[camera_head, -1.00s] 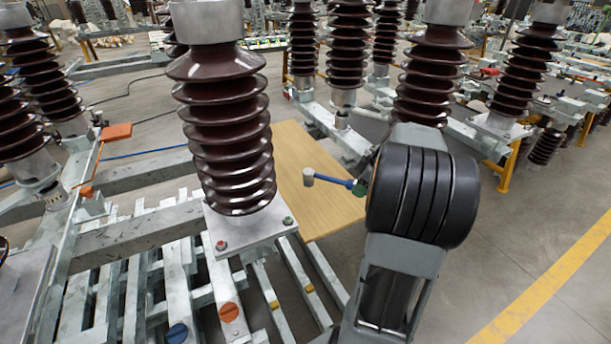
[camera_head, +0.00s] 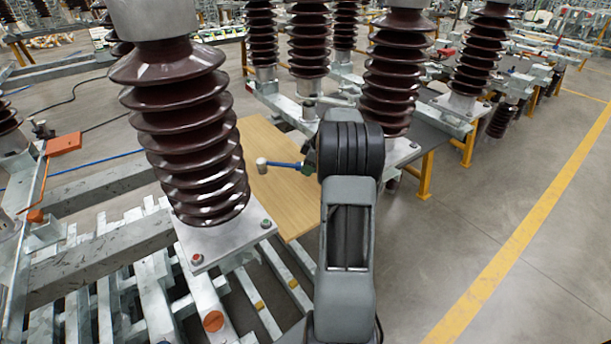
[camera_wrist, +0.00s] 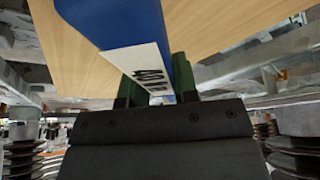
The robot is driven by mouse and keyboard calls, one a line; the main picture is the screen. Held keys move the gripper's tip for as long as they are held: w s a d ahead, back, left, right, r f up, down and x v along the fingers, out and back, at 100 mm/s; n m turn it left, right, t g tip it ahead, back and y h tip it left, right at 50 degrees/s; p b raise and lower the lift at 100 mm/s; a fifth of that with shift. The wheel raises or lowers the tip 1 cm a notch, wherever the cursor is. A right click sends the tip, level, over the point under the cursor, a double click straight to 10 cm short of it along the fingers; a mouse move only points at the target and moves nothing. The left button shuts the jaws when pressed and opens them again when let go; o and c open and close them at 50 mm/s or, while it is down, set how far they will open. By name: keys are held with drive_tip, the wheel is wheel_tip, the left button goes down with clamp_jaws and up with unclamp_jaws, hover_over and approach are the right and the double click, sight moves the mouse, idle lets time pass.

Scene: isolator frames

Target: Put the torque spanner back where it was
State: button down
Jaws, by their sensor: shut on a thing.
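The torque spanner (camera_head: 284,165) has a blue bar and a pale cylindrical end that points left in the head view. In the wrist view its blue bar (camera_wrist: 89,17) carries a white label with dark print, partly readable as "40 N". My gripper (camera_head: 308,162) is shut on the bar, its green fingers on either side of it in the wrist view (camera_wrist: 157,84). In the head view my dark arm hides most of the gripper. The spanner shows in front of a wooden board (camera_head: 275,205); I cannot tell whether they touch.
A large brown ribbed insulator (camera_head: 185,130) on a metal plate stands just left of my arm. More insulators (camera_head: 392,75) stand behind on steel frames. An orange block (camera_head: 64,143) sits at the left. The floor (camera_head: 480,210) at the right is clear, with a yellow line.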

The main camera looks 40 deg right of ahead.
drive_tip(key=shift+w+f, duration=0.55)
drive_tip(key=shift+f, duration=0.05)
drive_tip(key=shift+w+f, duration=0.2)
drive_tip(key=shift+f, duration=1.5)
drive_tip(key=shift+f+b, duration=0.15)
drive_tip(key=shift+b, duration=0.15)
drive_tip(key=c, duration=0.9)
unclamp_jaws()
drive_tip(key=p+v, duration=0.1)
drive_tip(key=v, duration=1.1)
drive_tip(key=shift+s+d, duration=0.1)
